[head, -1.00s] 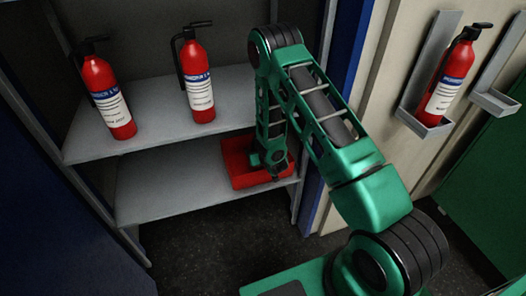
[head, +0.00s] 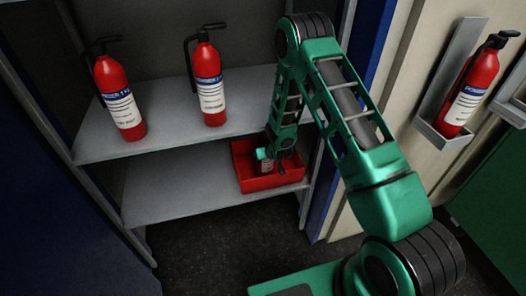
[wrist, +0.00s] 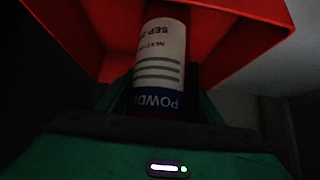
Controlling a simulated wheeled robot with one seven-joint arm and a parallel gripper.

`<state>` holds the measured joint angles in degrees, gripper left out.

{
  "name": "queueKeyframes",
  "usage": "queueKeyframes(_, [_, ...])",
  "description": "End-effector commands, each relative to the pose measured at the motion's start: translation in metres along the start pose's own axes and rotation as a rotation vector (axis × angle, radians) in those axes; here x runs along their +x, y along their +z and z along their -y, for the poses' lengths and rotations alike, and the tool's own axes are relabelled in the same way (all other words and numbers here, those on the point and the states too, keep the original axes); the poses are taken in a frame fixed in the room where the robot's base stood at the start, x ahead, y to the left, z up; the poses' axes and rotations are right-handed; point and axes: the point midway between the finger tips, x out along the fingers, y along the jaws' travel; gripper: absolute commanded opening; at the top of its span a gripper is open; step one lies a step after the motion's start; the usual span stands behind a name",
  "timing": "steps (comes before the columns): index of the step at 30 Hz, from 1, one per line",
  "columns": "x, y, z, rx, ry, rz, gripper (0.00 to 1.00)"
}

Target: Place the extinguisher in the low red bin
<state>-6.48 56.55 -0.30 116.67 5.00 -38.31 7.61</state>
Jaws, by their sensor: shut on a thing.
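The low red bin (head: 287,182) sits on the lower shelf at its right end, and its red walls (wrist: 243,25) fill the top of the wrist view. My gripper (head: 268,157) is down at the bin and is shut on an extinguisher. In the wrist view the extinguisher (wrist: 161,62) lies between the fingers, with its white label and blue band facing the camera, and its far end reaches into the bin.
Two other extinguishers stand on the upper shelf, one at left (head: 118,100) and one in the middle (head: 209,88). Another extinguisher (head: 471,88) sits in a grey wall holder at right. The lower shelf (head: 180,190) is clear left of the bin. The upper shelf's edge lies close to my arm.

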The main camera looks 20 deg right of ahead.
Motion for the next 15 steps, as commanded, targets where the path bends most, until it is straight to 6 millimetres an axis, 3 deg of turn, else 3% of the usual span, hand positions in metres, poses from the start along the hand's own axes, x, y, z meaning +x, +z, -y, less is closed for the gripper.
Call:
queueKeyframes(12, [0.0039,-0.0021,-0.0068,0.003,0.007,-0.013,0.00])
queueKeyframes(13, [0.0042,0.0021,-0.0069,0.003,0.007,-0.005,0.64])
queueKeyframes(15, [0.0042,0.0020,-0.0070,0.004,0.007,-0.006,0.80])
